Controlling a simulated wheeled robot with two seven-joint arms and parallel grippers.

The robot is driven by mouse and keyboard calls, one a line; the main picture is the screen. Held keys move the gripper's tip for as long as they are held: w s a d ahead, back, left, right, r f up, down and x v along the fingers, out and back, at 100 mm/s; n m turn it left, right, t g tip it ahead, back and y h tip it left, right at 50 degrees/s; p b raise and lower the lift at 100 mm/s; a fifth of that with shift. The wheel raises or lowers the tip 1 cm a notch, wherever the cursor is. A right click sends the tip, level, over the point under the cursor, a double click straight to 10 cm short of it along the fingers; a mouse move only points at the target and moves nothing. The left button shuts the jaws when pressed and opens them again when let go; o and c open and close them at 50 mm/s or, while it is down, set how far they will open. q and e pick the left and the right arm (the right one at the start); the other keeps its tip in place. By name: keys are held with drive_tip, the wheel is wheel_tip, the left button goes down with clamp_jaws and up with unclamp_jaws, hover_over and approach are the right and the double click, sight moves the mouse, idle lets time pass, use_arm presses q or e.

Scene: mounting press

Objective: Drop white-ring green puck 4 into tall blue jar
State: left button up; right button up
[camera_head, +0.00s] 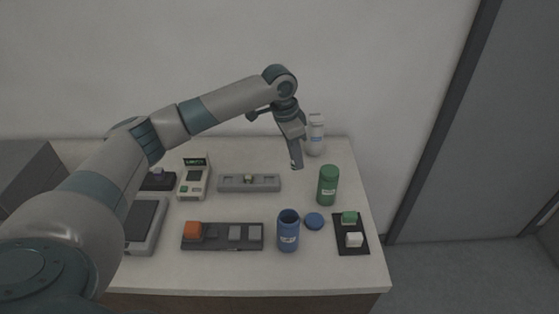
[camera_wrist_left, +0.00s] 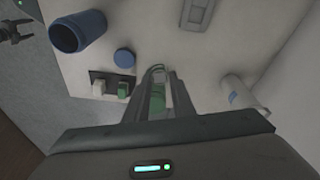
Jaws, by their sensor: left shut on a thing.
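My left gripper (camera_head: 297,164) is high over the back of the table, left of the green jar, pointing down. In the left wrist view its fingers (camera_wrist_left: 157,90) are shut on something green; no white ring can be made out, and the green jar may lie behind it. The tall blue jar (camera_head: 288,232) stands upright and open at the front of the table, well away from the gripper; it also shows in the left wrist view (camera_wrist_left: 78,33). A dark claw, seemingly my right gripper (camera_wrist_left: 14,30), is small at that view's upper left edge.
The blue lid (camera_head: 313,221) lies right of the blue jar. The green jar (camera_head: 328,188) and white bottle (camera_head: 316,135) stand behind. A black mat (camera_head: 351,228) carries a green and a white block. A dark tray (camera_head: 222,247) and a grey fixture (camera_head: 249,189) lie left.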

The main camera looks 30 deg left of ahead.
use_arm(q)
drive_tip(key=s+d+r+n+y+b, duration=0.1)
drive_tip(key=s+d+n, duration=0.3)
drive_tip(key=s, duration=0.4)
drive_tip(key=s+d+r+n+b, duration=0.2)
drive_tip(key=s+d+n+b, duration=0.2)
drive_tip(key=s+d, duration=0.3)
drive_tip(key=shift+s+d+r+t+y, duration=0.2)
drive_tip(key=shift+s+r+t+y, duration=0.15)
drive_tip(key=shift+s, duration=0.6)
drive_tip(key=shift+f, duration=0.1)
